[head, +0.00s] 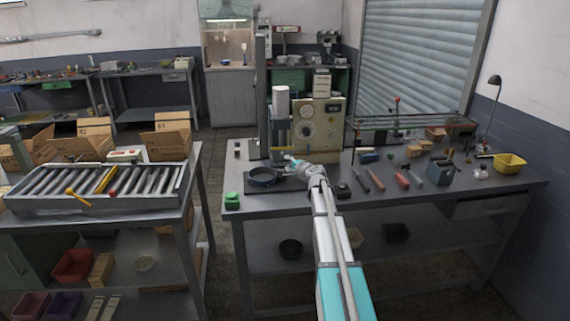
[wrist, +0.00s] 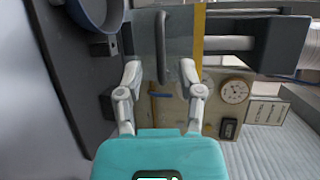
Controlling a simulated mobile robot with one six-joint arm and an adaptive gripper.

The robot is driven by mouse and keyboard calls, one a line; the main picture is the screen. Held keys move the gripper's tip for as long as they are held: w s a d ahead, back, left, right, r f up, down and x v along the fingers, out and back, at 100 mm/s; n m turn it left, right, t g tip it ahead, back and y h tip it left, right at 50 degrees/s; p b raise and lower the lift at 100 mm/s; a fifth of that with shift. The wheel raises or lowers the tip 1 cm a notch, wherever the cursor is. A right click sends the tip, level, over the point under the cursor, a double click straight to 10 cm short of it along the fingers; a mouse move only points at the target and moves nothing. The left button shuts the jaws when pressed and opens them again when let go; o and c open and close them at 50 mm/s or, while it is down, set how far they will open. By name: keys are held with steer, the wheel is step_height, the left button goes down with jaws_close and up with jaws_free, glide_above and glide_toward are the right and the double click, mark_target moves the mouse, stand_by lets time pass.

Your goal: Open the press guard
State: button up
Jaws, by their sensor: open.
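The press (head: 281,105) stands at the back of the bench, with a white cylinder on top. Its guard (wrist: 180,45) is a see-through panel with a yellow edge strip, in front of the press in the wrist view. A grey bar handle (wrist: 161,40) runs along the guard. My gripper (wrist: 162,73) is open, with one finger on each side of the handle's near end; I cannot tell if they touch it. In the head view my gripper (head: 291,162) is small, just in front of the press. The guard's exact position is unclear there.
A dark blue pan (head: 263,177) sits left of my gripper and shows in the wrist view (wrist: 98,12). A control panel (head: 320,127) stands right of the press. Hand tools (head: 402,180) lie to the right. A green button (head: 232,200) is at the bench's front left corner.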

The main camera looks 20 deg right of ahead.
mark_target(282, 155)
steer(key=shift+x, duration=1.95)
steer(key=shift+c, duration=0.2)
jaws_close()
